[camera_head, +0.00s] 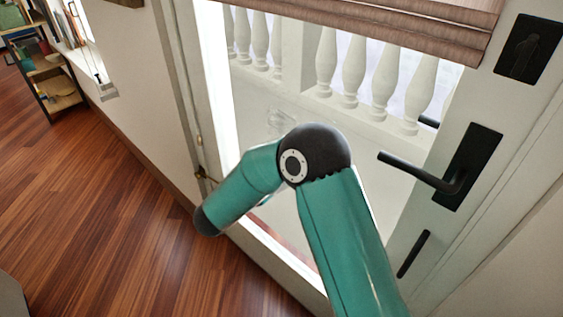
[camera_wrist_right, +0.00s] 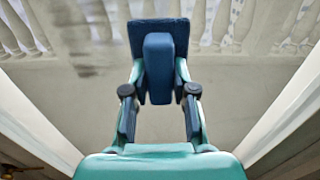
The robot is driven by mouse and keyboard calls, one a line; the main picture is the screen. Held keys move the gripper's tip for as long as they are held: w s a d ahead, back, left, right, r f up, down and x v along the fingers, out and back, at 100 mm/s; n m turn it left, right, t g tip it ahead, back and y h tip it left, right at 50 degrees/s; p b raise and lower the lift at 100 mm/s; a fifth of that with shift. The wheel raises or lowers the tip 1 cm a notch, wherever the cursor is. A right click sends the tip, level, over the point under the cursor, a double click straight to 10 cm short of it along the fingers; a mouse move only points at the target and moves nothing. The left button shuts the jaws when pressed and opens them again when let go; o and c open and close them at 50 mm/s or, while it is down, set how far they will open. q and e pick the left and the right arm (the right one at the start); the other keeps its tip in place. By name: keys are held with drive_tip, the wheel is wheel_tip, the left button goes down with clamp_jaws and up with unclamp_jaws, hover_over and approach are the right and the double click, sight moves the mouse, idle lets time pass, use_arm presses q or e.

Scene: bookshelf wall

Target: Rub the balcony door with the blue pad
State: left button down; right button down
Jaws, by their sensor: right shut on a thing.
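The balcony door (camera_head: 525,105) has a white frame, a large glass pane and black fittings. It stands in front of me in the head view, and its glass fills the right wrist view (camera_wrist_right: 250,100). My right gripper (camera_wrist_right: 160,88) is shut on the blue pad (camera_wrist_right: 158,30) by its raised grip. The pad faces the pane; I cannot tell whether it touches the glass. Faint greyish smudges (camera_wrist_right: 90,45) show left of the pad. In the head view my right arm hides the gripper and pad. My left gripper is not in view.
A black lever handle (camera_head: 420,172) sticks out on the door's right side. A rolled brown blind (camera_head: 400,28) hangs across the top. A white balustrade (camera_head: 340,70) shows beyond the glass. A shelf (camera_head: 55,85) stands far left; the wooden floor (camera_head: 120,220) is clear.

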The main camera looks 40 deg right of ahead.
drive_tip(key=shift+s+r+p, duration=1)
drive_tip(key=shift+s+r, duration=0.15)
drive_tip(key=shift+s, duration=0.7)
drive_tip(key=shift+w+a+p, duration=0.15)
drive_tip(key=shift+w+p, duration=0.8)
drive_tip(key=shift+w, duration=2.85)
drive_tip(key=shift+w+a+p, duration=0.15)
drive_tip(key=shift+w+p, duration=0.8)
drive_tip(key=shift+w, duration=2.85)
drive_tip(key=shift+r+p, duration=0.8)
drive_tip(key=shift+r, duration=0.35)
drive_tip(key=shift+s+d+f, duration=0.1)
drive_tip(key=shift+s+d, duration=0.05)
drive_tip(key=shift+s, duration=2.75)
drive_tip(key=shift+s+d, duration=0.15)
drive_tip(key=shift+s, duration=2.7)
drive_tip(key=shift+s+r+p, duration=0.8)
drive_tip(key=shift+s+r, duration=0.35)
drive_tip(key=shift+s, duration=0.7)
drive_tip(key=shift+w+a+f+p, duration=0.1)
drive_tip(key=shift+w+p, duration=0.3)
drive_tip(key=shift+w, duration=2)
drive_tip(key=shift+w+a+p, duration=0.1)
drive_tip(key=shift+w+p, duration=0.25)
drive_tip(key=shift+w, duration=2)
drive_tip(key=shift+w+a, duration=0.1)
drive_tip(key=shift+w, duration=2.75)
